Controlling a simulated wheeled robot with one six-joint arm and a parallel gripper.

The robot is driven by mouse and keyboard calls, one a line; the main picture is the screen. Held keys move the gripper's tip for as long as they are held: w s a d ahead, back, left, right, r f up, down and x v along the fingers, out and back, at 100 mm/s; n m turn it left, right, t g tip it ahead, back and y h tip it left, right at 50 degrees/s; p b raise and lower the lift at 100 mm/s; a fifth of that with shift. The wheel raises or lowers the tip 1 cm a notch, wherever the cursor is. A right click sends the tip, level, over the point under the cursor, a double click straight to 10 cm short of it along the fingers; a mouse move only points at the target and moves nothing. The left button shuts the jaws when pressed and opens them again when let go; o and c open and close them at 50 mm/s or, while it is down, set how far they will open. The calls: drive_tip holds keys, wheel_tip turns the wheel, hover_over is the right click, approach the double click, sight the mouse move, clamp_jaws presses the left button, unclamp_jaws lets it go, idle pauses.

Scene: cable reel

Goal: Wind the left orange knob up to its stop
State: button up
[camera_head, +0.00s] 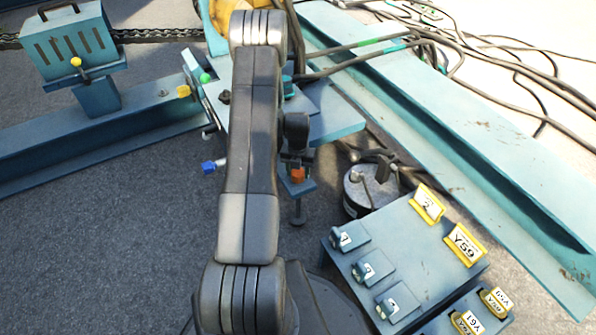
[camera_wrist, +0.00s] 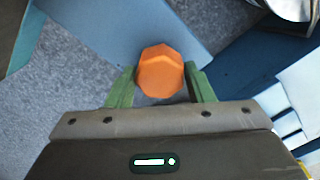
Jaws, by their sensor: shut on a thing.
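The orange knob (camera_wrist: 158,72) sits between the two green fingers of my gripper (camera_wrist: 160,88) in the wrist view. It is a faceted knob, and the fingers are closed on its sides. In the head view the orange knob (camera_head: 297,175) shows just below my gripper (camera_head: 296,158), on a small blue bracket beside my arm. My arm hides part of the blue frame behind it. No second orange knob is visible, and the stop cannot be made out.
A blue knob (camera_head: 208,167), a green knob (camera_head: 205,78) and yellow knobs sit to the left. A round metal weight (camera_head: 370,188) and a blue panel with tagged switches (camera_head: 410,250) stand close on the right. A long blue beam (camera_head: 450,140) and loose black cables (camera_head: 480,45) lie beyond.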

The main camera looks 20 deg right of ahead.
sight(298, 172)
idle(0.4)
drive_tip(key=o, duration=0.9)
wheel_tip(298, 172, up, 14)
drive_tip(key=p, duration=0.4)
drive_tip(key=shift+f, duration=0.1)
